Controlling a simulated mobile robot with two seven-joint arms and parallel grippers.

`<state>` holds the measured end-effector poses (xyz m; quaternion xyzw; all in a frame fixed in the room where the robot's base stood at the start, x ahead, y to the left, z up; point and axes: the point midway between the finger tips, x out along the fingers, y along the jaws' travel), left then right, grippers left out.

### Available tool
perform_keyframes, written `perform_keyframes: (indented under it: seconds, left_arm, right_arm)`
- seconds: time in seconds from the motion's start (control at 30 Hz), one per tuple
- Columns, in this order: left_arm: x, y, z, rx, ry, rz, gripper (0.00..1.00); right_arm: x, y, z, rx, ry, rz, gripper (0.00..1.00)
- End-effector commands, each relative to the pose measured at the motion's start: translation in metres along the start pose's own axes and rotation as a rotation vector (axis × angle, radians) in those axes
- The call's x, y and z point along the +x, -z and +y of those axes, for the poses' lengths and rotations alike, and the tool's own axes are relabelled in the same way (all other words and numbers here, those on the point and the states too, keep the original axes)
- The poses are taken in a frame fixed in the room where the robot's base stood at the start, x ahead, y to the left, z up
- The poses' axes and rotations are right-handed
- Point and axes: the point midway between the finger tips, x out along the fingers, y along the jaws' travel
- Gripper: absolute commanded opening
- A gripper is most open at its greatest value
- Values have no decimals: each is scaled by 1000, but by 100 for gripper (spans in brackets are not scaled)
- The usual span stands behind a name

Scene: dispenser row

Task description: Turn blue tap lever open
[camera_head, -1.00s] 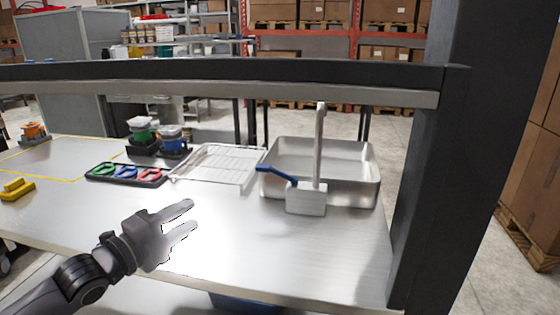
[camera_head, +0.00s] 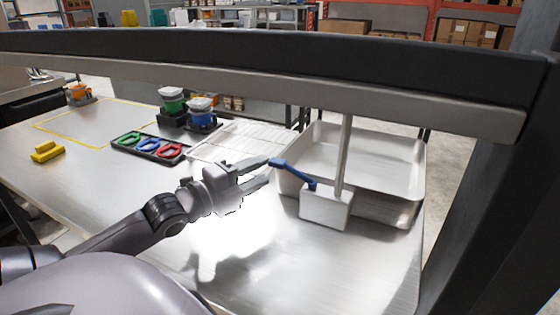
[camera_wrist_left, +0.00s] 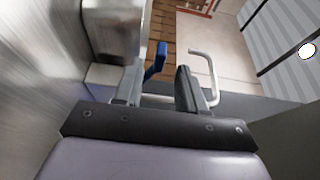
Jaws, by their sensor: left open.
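The blue tap lever (camera_head: 294,172) slants up and left from the block-shaped tap body (camera_head: 326,208), in front of the metal basin. My left gripper (camera_head: 264,171) is open at the lever's free end, its fingers pointing right. In the left wrist view the blue lever (camera_wrist_left: 155,61) shows in the gap between the open fingertips (camera_wrist_left: 159,72), nearer the left finger. I cannot tell whether a finger touches it. The tap body (camera_wrist_left: 103,76) shows to the left and the bent spout (camera_wrist_left: 206,62) to the right. My right gripper is not in view.
The metal basin (camera_head: 408,207) stands behind the tap. A wire rack (camera_head: 230,143) lies left of it. A tray with coloured rings (camera_head: 149,148), lidded jars (camera_head: 201,111) and a yellow block (camera_head: 47,151) are farther left. A dark beam (camera_head: 270,52) crosses above the table.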

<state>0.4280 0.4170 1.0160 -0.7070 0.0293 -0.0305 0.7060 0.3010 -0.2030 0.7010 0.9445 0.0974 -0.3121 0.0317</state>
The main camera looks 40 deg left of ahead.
Motion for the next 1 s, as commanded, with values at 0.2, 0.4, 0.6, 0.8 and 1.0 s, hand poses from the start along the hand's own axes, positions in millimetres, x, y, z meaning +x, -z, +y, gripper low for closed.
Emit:
perform_keyframes:
  seconds: [0.2, 0.4, 0.6, 0.8, 1.0]
  left_arm:
    - [22, 0, -2, 0, 3, 0, 40]
    - [41, 0, -2, 0, 2, -1, 40]
    - [53, 0, -1, 0, 1, 0, 40]
    - [58, 0, 0, 1, -1, 0, 40]
    - [58, 0, 0, 1, -1, 0, 40]
  right_arm:
    - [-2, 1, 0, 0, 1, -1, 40]
    - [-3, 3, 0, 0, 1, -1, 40]
    - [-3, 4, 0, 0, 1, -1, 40]
    - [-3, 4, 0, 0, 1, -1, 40]
    - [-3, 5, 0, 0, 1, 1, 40]
